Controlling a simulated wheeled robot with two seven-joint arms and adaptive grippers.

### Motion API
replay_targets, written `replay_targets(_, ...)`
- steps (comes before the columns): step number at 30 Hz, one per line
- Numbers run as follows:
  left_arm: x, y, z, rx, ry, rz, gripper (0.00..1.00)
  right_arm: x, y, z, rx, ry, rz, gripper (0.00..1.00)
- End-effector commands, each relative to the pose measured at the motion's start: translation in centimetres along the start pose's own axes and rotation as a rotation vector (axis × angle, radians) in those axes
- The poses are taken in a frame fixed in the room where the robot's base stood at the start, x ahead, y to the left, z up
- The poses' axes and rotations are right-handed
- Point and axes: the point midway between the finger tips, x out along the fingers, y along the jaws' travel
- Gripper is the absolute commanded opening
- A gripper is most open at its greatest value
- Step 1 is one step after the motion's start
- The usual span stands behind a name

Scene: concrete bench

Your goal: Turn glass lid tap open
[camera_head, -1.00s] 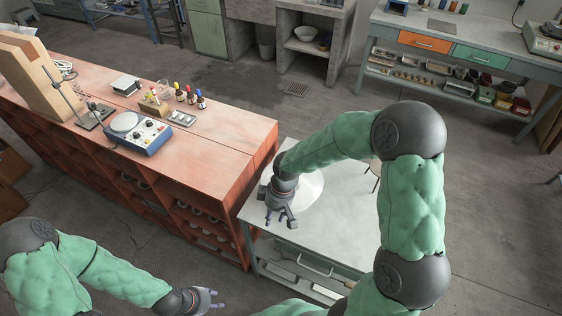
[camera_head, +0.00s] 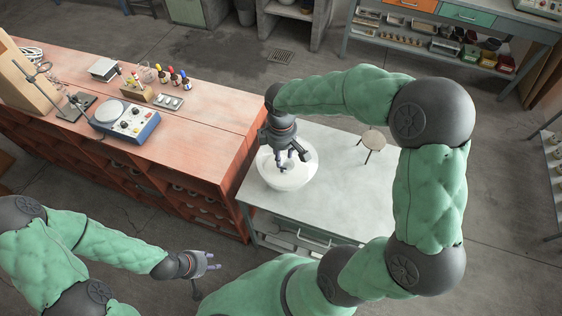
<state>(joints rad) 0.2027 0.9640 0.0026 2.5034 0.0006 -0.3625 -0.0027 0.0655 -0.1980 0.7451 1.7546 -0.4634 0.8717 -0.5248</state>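A pale, rounded, glass-like vessel or lid (camera_head: 288,182) stands on the near-left part of the grey table (camera_head: 335,205). My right gripper (camera_head: 292,161) points down over its top, with its fingers spread apart. The gripper covers the top of the lid, so the tap is hidden and I cannot tell whether the fingers touch it. My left gripper (camera_head: 213,262) is low at the front, away from the lid and in front of the red bench. Its fingers look apart and empty.
A red bench (camera_head: 215,120) adjoins the table on the left. It carries a blue-and-white instrument (camera_head: 125,120) and several dropper bottles (camera_head: 174,78). A small round-topped stand (camera_head: 373,140) is at the table's back right. The table's right part is bare.

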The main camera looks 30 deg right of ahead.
Motion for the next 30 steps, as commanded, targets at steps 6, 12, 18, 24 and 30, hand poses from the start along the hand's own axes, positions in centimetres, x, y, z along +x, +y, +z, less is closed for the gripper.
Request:
replay_targets(6,0.6,-0.2,0.0,0.0,0.0,0.0,0.4,3.4,0.0,0.0,0.0,0.0,-0.001,0.39)
replay_targets(12,0.8,-0.3,-0.1,0.0,0.001,0.0,0.4,4.7,0.0,0.0,0.0,0.0,0.0,0.39)
replay_targets(18,0.8,-0.3,-0.1,0.0,0.001,0.0,0.4,4.9,0.0,0.0,0.0,0.001,0.0,0.39)
replay_targets(24,0.8,-0.3,-0.1,0.0,0.001,0.0,0.4,4.9,0.0,0.0,0.0,0.001,0.0,0.13)
replay_targets(30,0.8,-0.3,-0.1,0.0,0.001,0.0,0.4,4.8,0.0,0.0,0.0,0.001,0.0,0.0)
